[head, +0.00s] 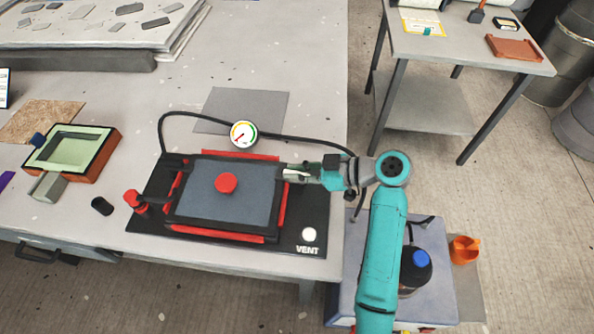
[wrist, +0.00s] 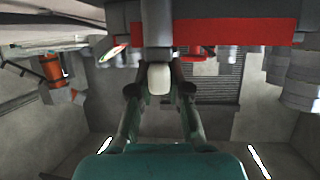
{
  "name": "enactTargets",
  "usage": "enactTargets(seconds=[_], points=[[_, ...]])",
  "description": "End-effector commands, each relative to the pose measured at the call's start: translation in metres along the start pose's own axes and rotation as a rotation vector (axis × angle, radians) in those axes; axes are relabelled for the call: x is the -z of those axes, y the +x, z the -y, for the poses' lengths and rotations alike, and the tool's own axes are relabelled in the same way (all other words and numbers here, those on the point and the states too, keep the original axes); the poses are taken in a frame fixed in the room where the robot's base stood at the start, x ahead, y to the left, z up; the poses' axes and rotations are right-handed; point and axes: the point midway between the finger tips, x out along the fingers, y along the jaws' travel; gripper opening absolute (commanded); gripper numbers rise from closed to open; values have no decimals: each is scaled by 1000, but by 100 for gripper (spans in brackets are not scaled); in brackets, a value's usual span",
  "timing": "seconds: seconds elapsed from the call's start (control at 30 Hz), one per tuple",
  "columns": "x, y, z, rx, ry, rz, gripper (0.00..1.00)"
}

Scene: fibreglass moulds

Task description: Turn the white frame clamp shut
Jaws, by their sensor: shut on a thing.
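The white frame clamp (head: 293,174) is a small pale lever at the right edge of the dark frame (head: 205,207) on the black base plate. In the wrist view the clamp (wrist: 159,79) shows as a rounded white tip between the two fingers. My gripper (head: 299,173) reaches in from the right and is shut on the clamp. In the wrist view my gripper (wrist: 159,88) has a finger on each side of it. Part of the clamp is hidden by the fingers, and its exact angle is hard to tell.
A red knob (head: 226,183) sits on the frame's grey panel. A round gauge (head: 243,134) and black hose lie behind it. A red-topped fitting (head: 132,199) stands at left, a white VENT button (head: 309,234) at front right. A green-faced mould (head: 72,148) lies further left.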

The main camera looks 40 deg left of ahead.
Motion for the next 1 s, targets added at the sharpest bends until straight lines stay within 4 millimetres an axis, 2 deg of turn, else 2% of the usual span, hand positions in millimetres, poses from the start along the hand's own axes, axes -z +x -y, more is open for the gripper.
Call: enactTargets(seconds=[0.3,0.73,0.77,0.83,0.87,1.0], points=[[-1,0,0,75,-29,2,0],[-2,0,1,82,-31,3,0],[-2,0,1,82,-31,3,21],[-2,0,1,82,-31,3,39],[-2,0,1,82,-31,3,42],[-1,0,1,82,-32,2,42]])
